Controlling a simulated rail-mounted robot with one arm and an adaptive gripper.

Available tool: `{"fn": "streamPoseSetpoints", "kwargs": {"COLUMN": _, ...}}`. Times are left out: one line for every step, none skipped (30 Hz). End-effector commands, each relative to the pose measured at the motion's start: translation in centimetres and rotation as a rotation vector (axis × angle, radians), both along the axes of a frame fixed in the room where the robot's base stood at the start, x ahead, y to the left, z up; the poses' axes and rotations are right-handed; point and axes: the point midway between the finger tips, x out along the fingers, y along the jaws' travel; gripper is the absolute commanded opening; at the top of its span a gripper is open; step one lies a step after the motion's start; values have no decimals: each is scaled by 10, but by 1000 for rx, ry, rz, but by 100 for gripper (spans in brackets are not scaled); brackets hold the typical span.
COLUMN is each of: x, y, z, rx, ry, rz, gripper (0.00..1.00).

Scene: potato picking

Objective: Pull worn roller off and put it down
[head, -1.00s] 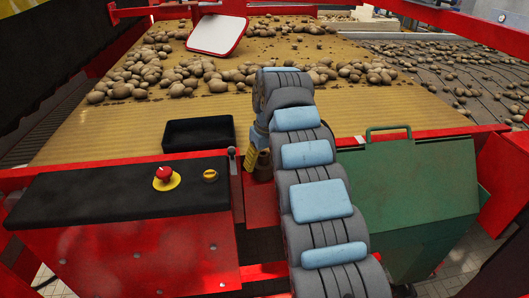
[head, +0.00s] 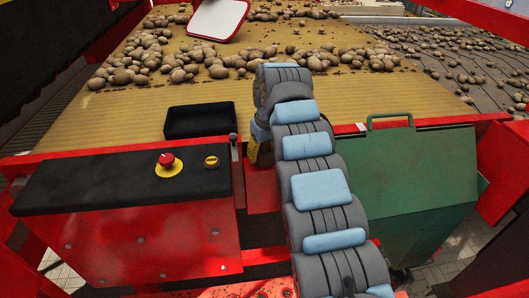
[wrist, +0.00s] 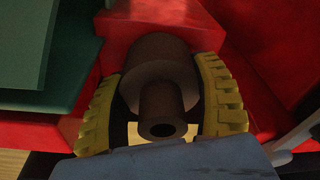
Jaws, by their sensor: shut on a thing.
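The worn roller (wrist: 158,85) is a dark brown, stepped cylinder with a hollow end facing the wrist camera. My gripper (wrist: 160,72) is shut on it, with a ribbed yellow finger on each side. Behind the roller is a red block (wrist: 160,20) of the frame; I cannot tell whether the roller still sits on its mount. In the head view my gripper (head: 257,152) is at the red front rail, mostly hidden by my arm, and the roller is not clearly visible there.
A black tray (head: 200,119) lies on the belt's near edge. Left of the gripper is a black-topped red console (head: 110,180) with a red button (head: 166,159). A green bin (head: 420,180) stands to the right. Potatoes (head: 215,68) lie across the belt, near a red-rimmed white panel (head: 217,18).

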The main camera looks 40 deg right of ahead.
Motion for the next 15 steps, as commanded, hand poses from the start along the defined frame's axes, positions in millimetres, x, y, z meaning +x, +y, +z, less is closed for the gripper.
{"fn": "streamPoseSetpoints", "kwargs": {"x": 0, "y": 0, "z": 0, "rx": 0, "ry": 0, "rz": 0, "gripper": 32}}
{"fn": "streamPoseSetpoints", "kwargs": {"x": 0, "y": 0, "z": 1, "rx": 0, "ry": -1, "rz": 0, "gripper": 31}}
{"fn": "streamPoseSetpoints", "kwargs": {"x": 0, "y": 0, "z": 1, "rx": 0, "ry": -1, "rz": 0, "gripper": 31}}
{"fn": "streamPoseSetpoints", "kwargs": {"x": 0, "y": 0, "z": 2, "rx": -1, "ry": -1, "rz": 1, "gripper": 31}}
{"fn": "streamPoseSetpoints", "kwargs": {"x": 1, "y": 0, "z": 3, "rx": -1, "ry": -1, "rz": 1, "gripper": 31}}
{"fn": "streamPoseSetpoints", "kwargs": {"x": 1, "y": 1, "z": 4, "rx": -1, "ry": -1, "rz": 1, "gripper": 31}}
{"fn": "streamPoseSetpoints", "kwargs": {"x": 1, "y": 1, "z": 5, "rx": -1, "ry": -1, "rz": 2, "gripper": 31}}
{"fn": "streamPoseSetpoints", "kwargs": {"x": 1, "y": 1, "z": 6, "rx": -1, "ry": -1, "rz": 2, "gripper": 31}}
{"fn": "streamPoseSetpoints", "kwargs": {"x": 1, "y": 1, "z": 7, "rx": -1, "ry": -1, "rz": 2, "gripper": 31}}
{"fn": "streamPoseSetpoints", "kwargs": {"x": 1, "y": 1, "z": 8, "rx": -2, "ry": -1, "rz": 3, "gripper": 31}}
{"fn": "streamPoseSetpoints", "kwargs": {"x": 2, "y": 2, "z": 8, "rx": -2, "ry": -1, "rz": 3, "gripper": 31}}
{"fn": "streamPoseSetpoints", "kwargs": {"x": 2, "y": 2, "z": 10, "rx": -2, "ry": -1, "rz": 3, "gripper": 31}}
{"fn": "streamPoseSetpoints", "kwargs": {"x": 2, "y": 2, "z": 10, "rx": -2, "ry": -1, "rz": 3, "gripper": 31}}
{"fn": "streamPoseSetpoints", "kwargs": {"x": 2, "y": 2, "z": 11, "rx": -2, "ry": -1, "rz": 3, "gripper": 31}}
{"fn": "streamPoseSetpoints", "kwargs": {"x": 2, "y": 2, "z": 12, "rx": -2, "ry": -1, "rz": 3, "gripper": 31}}
